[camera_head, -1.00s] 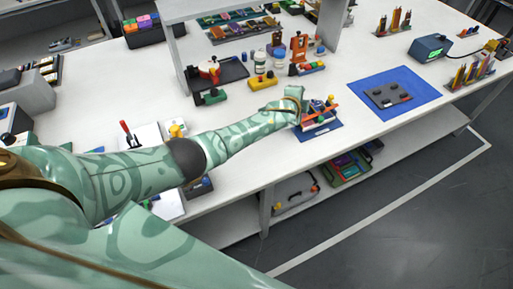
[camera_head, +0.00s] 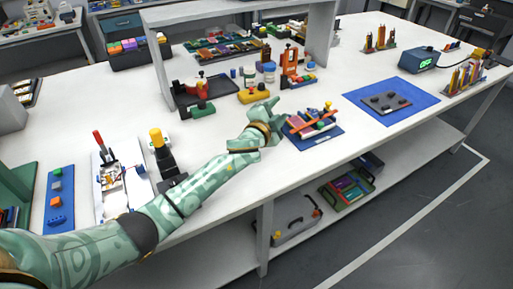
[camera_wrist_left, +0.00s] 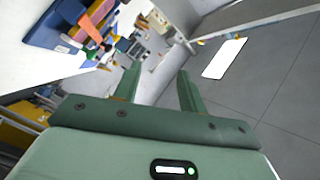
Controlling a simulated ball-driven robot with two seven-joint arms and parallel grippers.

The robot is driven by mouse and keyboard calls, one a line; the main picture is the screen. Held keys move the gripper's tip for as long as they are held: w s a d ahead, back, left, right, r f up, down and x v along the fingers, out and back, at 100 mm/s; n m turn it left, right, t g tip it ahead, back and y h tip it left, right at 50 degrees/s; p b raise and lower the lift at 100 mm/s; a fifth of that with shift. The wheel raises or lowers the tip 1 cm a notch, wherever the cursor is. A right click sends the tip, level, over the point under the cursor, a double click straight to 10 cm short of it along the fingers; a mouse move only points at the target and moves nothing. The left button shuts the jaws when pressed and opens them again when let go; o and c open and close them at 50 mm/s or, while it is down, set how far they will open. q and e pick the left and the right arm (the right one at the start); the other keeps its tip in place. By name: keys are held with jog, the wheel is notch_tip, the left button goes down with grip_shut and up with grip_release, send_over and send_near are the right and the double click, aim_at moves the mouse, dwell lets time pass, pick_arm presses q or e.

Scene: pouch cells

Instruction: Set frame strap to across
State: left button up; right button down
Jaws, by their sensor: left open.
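The frame is a small fixture on a blue base (camera_head: 322,137) at the table's front edge, right of centre in the head view. An orange-red strap (camera_head: 318,122) lies slantwise over it, with a green piece and small coloured parts around it. Whether the strap sits square across is too small to tell. The fixture's blue base also shows in the left wrist view (camera_wrist_left: 48,32), upper left. My left gripper (camera_head: 268,108) is just left of the fixture, apart from it. Its two fingers (camera_wrist_left: 158,84) are spread and empty. My right gripper is out of view.
A blue mat (camera_head: 425,105) with a grey plate lies to the right. A yellow block (camera_head: 252,96) and a black tray with red parts (camera_head: 208,90) stand behind my gripper. A yellow-topped black post (camera_head: 165,155) stands left of my forearm. A shelf runs below the table.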

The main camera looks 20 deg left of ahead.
pick_arm(q)
jog(key=s+a+p, duration=0.1)
jog(key=s+p, duration=0.1)
jog(key=s, duration=0.9)
jog(key=shift+s+a+f+t+p, duration=0.2)
jog(key=shift+s+t+p, duration=0.1)
jog(key=shift+s+p, duration=0.1)
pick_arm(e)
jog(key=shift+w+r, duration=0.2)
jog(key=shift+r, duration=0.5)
pick_arm(q)
jog(key=shift+w, duration=0.1)
